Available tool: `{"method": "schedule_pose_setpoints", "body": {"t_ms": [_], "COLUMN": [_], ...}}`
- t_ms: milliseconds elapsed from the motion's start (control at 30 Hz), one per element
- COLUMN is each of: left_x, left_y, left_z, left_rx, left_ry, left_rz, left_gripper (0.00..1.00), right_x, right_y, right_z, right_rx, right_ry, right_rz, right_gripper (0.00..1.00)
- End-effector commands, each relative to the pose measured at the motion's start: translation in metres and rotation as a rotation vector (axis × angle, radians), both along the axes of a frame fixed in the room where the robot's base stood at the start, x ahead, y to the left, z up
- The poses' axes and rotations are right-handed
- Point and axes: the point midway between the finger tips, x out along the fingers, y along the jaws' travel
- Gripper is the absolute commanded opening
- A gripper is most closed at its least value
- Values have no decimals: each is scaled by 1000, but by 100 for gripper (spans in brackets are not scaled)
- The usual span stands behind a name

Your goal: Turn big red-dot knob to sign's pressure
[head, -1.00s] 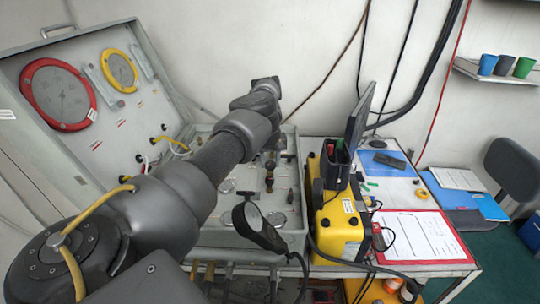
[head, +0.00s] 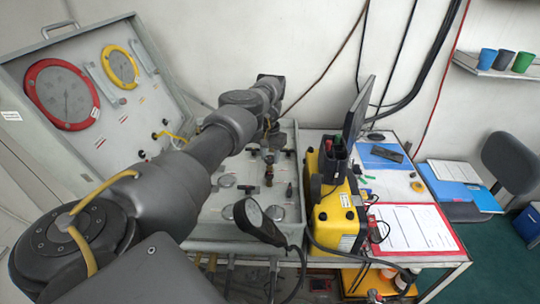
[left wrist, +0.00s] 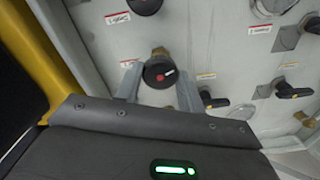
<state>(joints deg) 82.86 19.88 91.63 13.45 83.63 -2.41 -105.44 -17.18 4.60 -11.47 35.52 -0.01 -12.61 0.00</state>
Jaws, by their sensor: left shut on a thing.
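In the left wrist view a black knob with a red dot (left wrist: 160,74) sits on the grey panel. My left gripper (left wrist: 158,90) has one finger on each side of it and is shut on it. The red dot faces the camera, slightly right of the knob's middle. In the head view my left arm reaches over the panel (head: 218,232) and largely hides the gripper and knob. I cannot read any sign's pressure. My right gripper is not in view.
Other black knobs stand close by, one above (left wrist: 146,5) and one at right (left wrist: 290,88). A black device on a cable (head: 258,222) rises at the panel's front. A yellow case (head: 338,218) and red-edged paper sheet (head: 413,228) are at right.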

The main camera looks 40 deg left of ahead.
Motion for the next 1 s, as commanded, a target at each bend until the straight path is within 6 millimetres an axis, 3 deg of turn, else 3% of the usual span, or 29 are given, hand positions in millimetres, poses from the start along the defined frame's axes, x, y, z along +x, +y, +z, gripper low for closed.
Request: {"method": "schedule_pose_setpoints", "body": {"t_ms": [400, 433, 567, 1000], "left_x": [-3, -3, -2, 2], "left_y": [-2, -2, -1, 0], "left_z": [-3, -3, -2, 9], "left_rx": [-4, -4, -2, 2], "left_ry": [10, 10, 8, -4], "left_rz": [-6, -6, -6, -3], "left_gripper": [16, 42, 59, 60], "right_x": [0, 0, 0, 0], "right_y": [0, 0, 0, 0], "right_z": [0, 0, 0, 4], "right_rx": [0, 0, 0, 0], "right_ry": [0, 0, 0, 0], "right_rz": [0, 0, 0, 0], "right_gripper": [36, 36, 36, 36]}}
